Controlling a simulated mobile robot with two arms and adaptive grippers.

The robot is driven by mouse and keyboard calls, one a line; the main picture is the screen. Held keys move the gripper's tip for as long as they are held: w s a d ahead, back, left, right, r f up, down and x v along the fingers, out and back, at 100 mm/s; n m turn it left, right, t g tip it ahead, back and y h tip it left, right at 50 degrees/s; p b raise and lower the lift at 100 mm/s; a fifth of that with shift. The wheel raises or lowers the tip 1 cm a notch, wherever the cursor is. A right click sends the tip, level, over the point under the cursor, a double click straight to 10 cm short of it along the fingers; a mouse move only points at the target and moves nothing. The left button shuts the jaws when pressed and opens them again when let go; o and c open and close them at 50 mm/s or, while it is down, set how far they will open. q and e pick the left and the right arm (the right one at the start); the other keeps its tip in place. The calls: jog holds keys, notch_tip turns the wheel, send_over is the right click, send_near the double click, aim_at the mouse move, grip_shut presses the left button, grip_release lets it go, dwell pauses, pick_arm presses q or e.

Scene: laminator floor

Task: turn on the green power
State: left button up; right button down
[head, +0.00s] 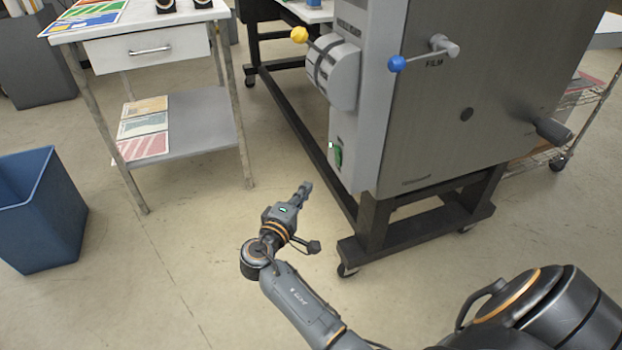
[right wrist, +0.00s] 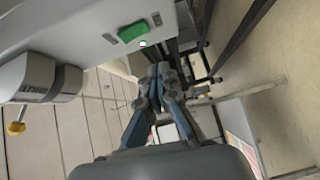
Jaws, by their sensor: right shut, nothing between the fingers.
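The green power switch (head: 337,155) is on the lower front side panel of the grey laminator (head: 480,100). In the right wrist view the green switch (right wrist: 132,31) shows near the top, on the pale machine panel, with a small white spot at its lower right edge. My right gripper (head: 305,187) is shut and empty, a little left of and below the switch in the head view, apart from it. In the right wrist view its closed fingers (right wrist: 160,72) lie below and right of the switch. My left gripper is not in view.
A blue bin (head: 40,210) stands at the left. A table with a drawer (head: 148,48) and lower shelf stands behind it. The laminator's black stand (head: 375,225) is right of my right gripper. Yellow (head: 299,34) and blue (head: 396,63) knobs stick out above. Floor between is clear.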

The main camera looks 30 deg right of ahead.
jog(key=shift+v, duration=1.6)
jog(key=shift+f, duration=0.2)
